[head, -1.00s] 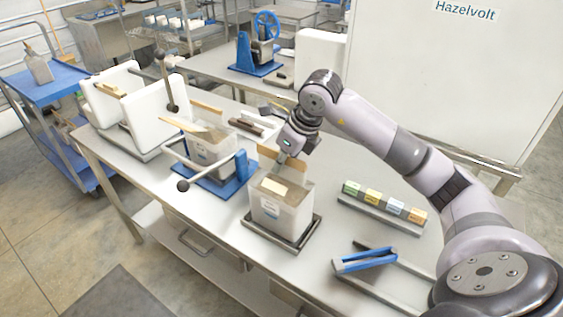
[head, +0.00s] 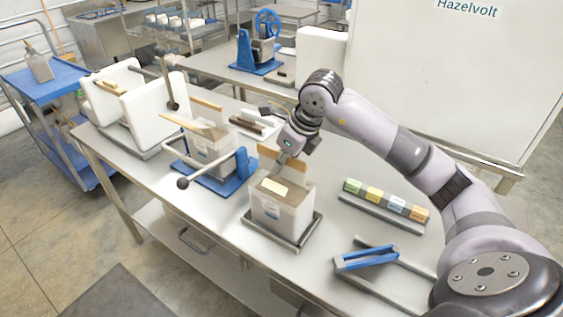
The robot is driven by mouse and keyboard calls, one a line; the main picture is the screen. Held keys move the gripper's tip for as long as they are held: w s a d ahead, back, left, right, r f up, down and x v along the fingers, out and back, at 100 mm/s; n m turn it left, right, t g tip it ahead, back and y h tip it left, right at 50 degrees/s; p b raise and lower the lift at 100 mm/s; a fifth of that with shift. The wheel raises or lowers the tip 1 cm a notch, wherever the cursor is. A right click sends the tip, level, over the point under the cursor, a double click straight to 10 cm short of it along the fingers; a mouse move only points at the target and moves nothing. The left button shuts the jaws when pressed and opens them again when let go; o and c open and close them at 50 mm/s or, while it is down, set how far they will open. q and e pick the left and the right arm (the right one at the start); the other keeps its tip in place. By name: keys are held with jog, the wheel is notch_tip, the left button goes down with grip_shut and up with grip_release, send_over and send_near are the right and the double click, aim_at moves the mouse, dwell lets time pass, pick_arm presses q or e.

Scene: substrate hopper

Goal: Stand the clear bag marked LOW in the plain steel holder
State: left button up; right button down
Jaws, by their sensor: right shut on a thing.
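A clear bag with pale contents and a tan top (head: 280,212) stands upright in the plain steel holder (head: 306,236); its label is too small to read. My right gripper (head: 285,157) is at the bag's upper back edge, shut on its tan top strip. The fingertips are partly hidden. My left gripper is not in view.
Left of it, a similar bag (head: 208,146) stands in a blue frame with a lever (head: 214,178). White blocks (head: 152,108) stand further left. On the right are a row of coloured blocks (head: 385,200) and a blue clamp tool (head: 366,259).

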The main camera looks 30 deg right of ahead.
jog(key=shift+w+r, duration=0.1)
jog(key=shift+r, duration=0.1)
jog(key=c, duration=1.6)
grip_release()
jog(key=shift+a, duration=0.1)
jog(key=shift+s+f, duration=0.2)
jog(key=shift+f, duration=0.1)
jog(key=v, duration=1.2)
jog(key=shift+r, duration=0.15)
